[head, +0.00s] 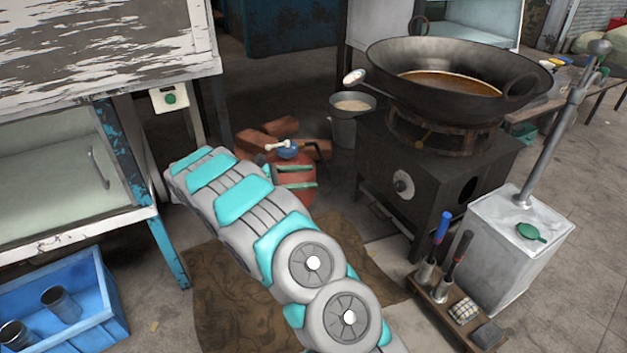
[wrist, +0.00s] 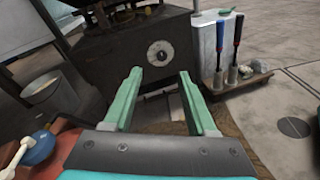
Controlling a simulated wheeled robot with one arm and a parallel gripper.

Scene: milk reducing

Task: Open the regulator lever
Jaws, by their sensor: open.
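The blue regulator (head: 288,151) sits on top of the red gas cylinder (head: 303,190), with a white lever (head: 274,146) sticking out to the left. In the wrist view the blue regulator (wrist: 38,149) and white lever (wrist: 16,157) are at the lower left, partly cut off by the frame edge. My gripper (head: 314,176) is open and empty, its green fingers in front of the cylinder in the head view. In the wrist view the gripper (wrist: 160,73) points toward the stove, with the regulator to the left of the fingers. My arm hides part of the cylinder.
A dark stove (head: 430,185) with a knob bears a large wok (head: 400,60). Red bricks (head: 262,140) and a bucket (head: 343,131) stand behind the cylinder. A tool rack (head: 440,312) and white canister (head: 500,250) are at right, a blue crate (head: 107,300) at left.

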